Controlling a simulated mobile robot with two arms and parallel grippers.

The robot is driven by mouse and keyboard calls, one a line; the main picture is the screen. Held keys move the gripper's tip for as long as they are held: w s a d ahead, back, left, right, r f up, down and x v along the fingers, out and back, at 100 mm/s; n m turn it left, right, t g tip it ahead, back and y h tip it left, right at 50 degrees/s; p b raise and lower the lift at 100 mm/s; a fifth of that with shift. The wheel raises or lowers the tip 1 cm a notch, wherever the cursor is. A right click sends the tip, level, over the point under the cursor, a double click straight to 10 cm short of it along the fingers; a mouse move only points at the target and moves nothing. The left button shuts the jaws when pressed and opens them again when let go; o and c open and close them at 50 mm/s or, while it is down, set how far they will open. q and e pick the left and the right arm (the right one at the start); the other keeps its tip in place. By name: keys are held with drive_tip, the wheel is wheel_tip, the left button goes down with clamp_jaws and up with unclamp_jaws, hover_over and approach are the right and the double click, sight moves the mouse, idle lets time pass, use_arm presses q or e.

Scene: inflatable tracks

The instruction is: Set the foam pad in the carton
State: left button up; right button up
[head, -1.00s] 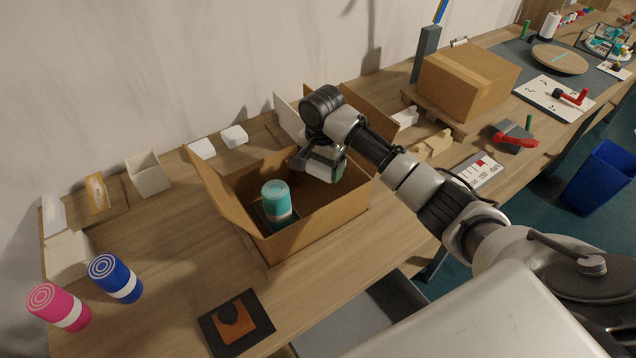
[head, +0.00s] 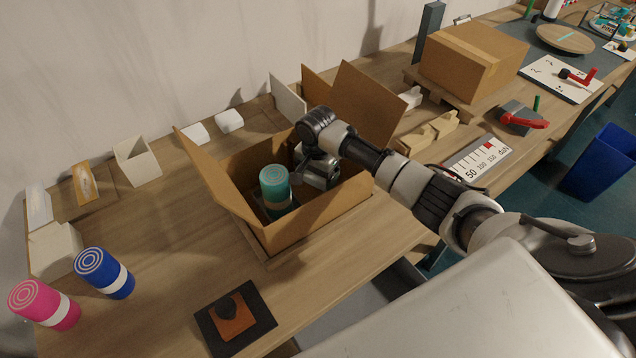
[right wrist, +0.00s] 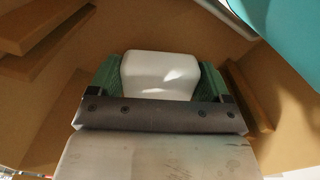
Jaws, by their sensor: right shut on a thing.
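An open brown carton (head: 315,225) stands on the workbench with its flaps spread. A teal roll (head: 275,186) with a paler band stands inside it, toward the left. My right gripper (head: 318,174) is down inside the carton, to the right of the roll. In the right wrist view it is shut on a white foam pad (right wrist: 160,68), held between its green fingertips. The teal roll also shows there at the upper right (right wrist: 295,30), apart from the pad. In the head view the held pad is hidden; I cannot tell if it touches the carton floor. My left gripper is out of view.
Two white blocks (head: 229,121) lie behind the carton. Pink (head: 45,304) and blue (head: 104,273) rolls lie at the left, near an open white box (head: 137,160). A dark square with an orange patch (head: 235,318) lies in front. A closed carton (head: 472,62) stands right.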

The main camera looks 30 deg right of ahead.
sight(317, 193)
drive_tip(key=shift+f, duration=1.85)
drive_tip(key=shift+f, duration=0.2)
drive_tip(key=o, duration=0.8)
wheel_tip(317, 193, up, 12)
drive_tip(key=shift+r+b, duration=0.25)
drive_tip(key=shift+b, duration=0.05)
